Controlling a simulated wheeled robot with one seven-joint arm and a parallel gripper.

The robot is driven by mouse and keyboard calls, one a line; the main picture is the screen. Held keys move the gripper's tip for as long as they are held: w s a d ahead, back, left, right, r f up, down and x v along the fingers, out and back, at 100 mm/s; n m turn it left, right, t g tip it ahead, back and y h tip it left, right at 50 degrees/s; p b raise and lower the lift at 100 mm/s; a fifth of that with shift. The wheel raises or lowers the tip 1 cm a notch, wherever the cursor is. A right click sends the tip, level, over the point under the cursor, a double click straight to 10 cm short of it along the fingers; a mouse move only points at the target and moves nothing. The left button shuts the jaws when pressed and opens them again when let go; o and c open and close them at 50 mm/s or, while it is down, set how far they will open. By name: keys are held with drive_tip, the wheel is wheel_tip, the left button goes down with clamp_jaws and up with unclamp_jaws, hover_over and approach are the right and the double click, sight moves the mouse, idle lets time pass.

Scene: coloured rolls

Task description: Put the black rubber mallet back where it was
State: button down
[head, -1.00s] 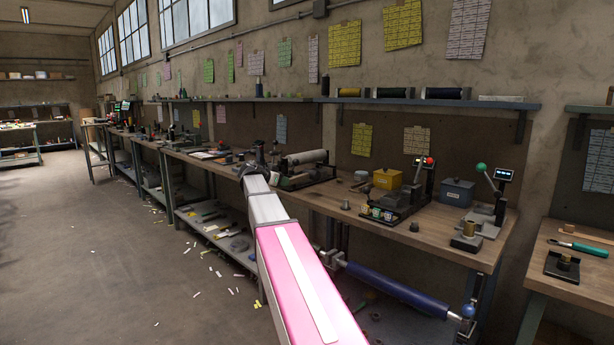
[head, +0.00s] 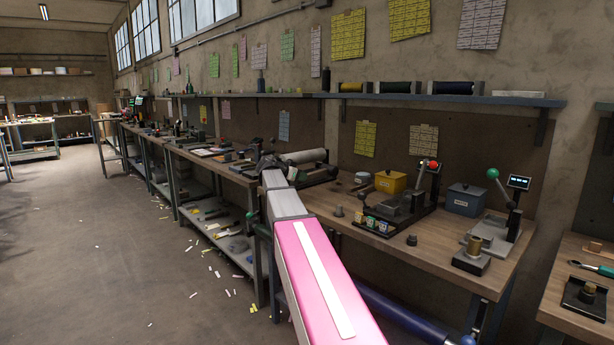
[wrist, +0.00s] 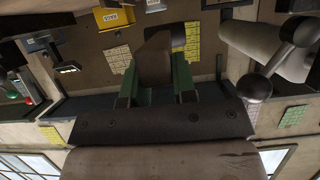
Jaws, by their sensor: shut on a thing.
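My gripper (wrist: 156,90) shows in the wrist view, its two green-padded fingers closed on a dark brown, blunt piece of the black rubber mallet (wrist: 155,58). The rest of the mallet is hidden or cannot be made out. In the head view, my pink and white arm reaches over the long wooden bench (head: 365,233). Its dark far end is by the left end of a machine with a pale roll (head: 306,156). There the mallet cannot be told apart from the gripper. I cannot tell how high it is held.
On the bench to the right are a yellow box (head: 391,181), a black press (head: 400,210), a blue-grey box (head: 465,199) and a green-knobbed lever press (head: 493,174). A shelf (head: 450,99) with dark rolls runs above. The floor at left (head: 110,260) is open, with scattered scraps.

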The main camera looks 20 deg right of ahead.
drive_tip(key=shift+f, duration=4)
drive_tip(key=shift+c, duration=1.8)
unclamp_jaws()
drive_tip(key=shift+a, duration=0.1)
drive_tip(key=shift+v, duration=2.9)
